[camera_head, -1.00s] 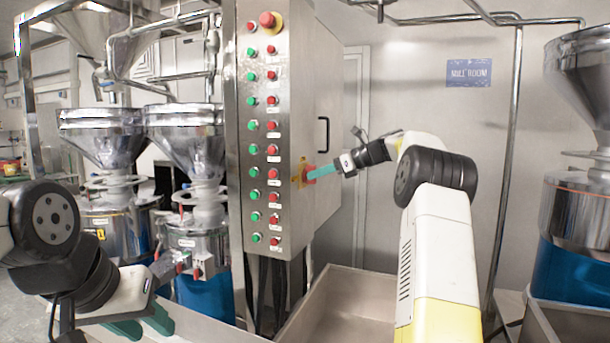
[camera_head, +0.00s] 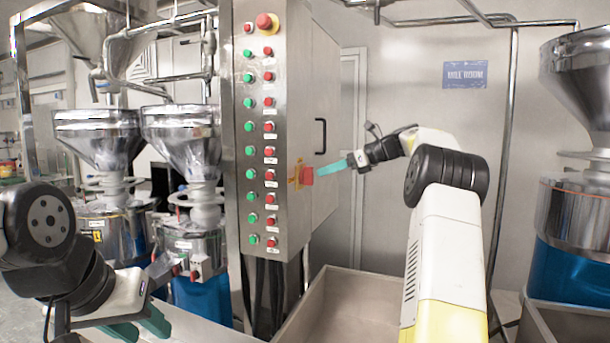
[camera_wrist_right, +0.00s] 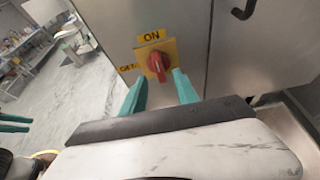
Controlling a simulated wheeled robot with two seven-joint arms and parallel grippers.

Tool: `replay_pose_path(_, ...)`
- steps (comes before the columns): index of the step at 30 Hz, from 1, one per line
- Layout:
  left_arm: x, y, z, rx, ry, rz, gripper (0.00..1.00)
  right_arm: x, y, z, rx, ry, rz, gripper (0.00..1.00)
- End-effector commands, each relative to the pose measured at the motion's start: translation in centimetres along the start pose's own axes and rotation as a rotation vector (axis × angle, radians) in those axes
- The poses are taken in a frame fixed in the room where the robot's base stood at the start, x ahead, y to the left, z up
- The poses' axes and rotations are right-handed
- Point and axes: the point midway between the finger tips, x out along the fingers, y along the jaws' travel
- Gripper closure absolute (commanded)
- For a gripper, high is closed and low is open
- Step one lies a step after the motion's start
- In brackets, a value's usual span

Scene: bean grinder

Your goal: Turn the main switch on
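The red main switch (camera_wrist_right: 157,64) sits on a yellow plate (camera_wrist_right: 170,46) on the steel control cabinet. An ON label (camera_wrist_right: 151,37) is above it and another label (camera_wrist_right: 127,67) is at its left. The knob's raised handle stands roughly upright, in line with ON. In the head view the switch (camera_head: 307,175) is on the cabinet's right-hand face. My right gripper (camera_wrist_right: 158,87) is open and empty, its teal fingers on either side below the knob, apparently just clear of it. My left gripper (camera_head: 140,329) is open and empty at the lower left.
The cabinet front (camera_head: 263,130) carries rows of green and red buttons and a red emergency button (camera_head: 267,22). A black door handle (camera_head: 321,135) is beyond the switch. Steel grinders (camera_head: 180,150) stand left; a large bin (camera_head: 345,305) lies below.

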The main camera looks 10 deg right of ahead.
Motion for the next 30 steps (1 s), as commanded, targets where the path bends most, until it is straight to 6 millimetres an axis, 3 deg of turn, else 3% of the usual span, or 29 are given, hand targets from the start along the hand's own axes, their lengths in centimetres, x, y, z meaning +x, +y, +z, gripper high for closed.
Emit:
replay_pose_path(3, 0.0, 0.0, 0.0, 0.000, 0.000, 0.000, 0.64, -1.7, -0.1, 0.0, 0.000, -0.001, -0.002, 0.64)
replay_pose_path(7, 0.0, 0.0, 0.0, 0.000, 0.000, 0.000, 0.64, -2.6, 0.0, 0.0, 0.001, -0.001, -0.001, 0.64)
replay_pose_path(17, 0.0, 0.0, 0.0, 0.000, 0.000, 0.000, 0.64, -2.7, 0.1, 0.1, -0.003, 0.001, 0.000, 0.64)
replay_pose_path(20, 0.0, 0.0, 0.0, 0.000, 0.000, 0.000, 0.64, -2.3, 1.1, 0.5, -0.045, 0.024, 0.000, 0.64)
replay_pose_path(23, 0.0, 0.0, 0.0, 0.000, 0.000, 0.000, 0.64, -1.4, 3.9, 1.2, -0.162, 0.086, 0.003, 0.64)
replay_pose_path(27, 0.0, 0.0, 0.0, 0.000, 0.000, 0.000, 0.64, -0.4, 10.4, 1.4, -0.448, 0.229, 0.024, 0.64)
replay_pose_path(30, 0.0, 0.0, 0.0, 0.000, 0.000, 0.000, 0.64, -0.4, 15.5, 0.2, -0.683, 0.337, 0.061, 0.64)
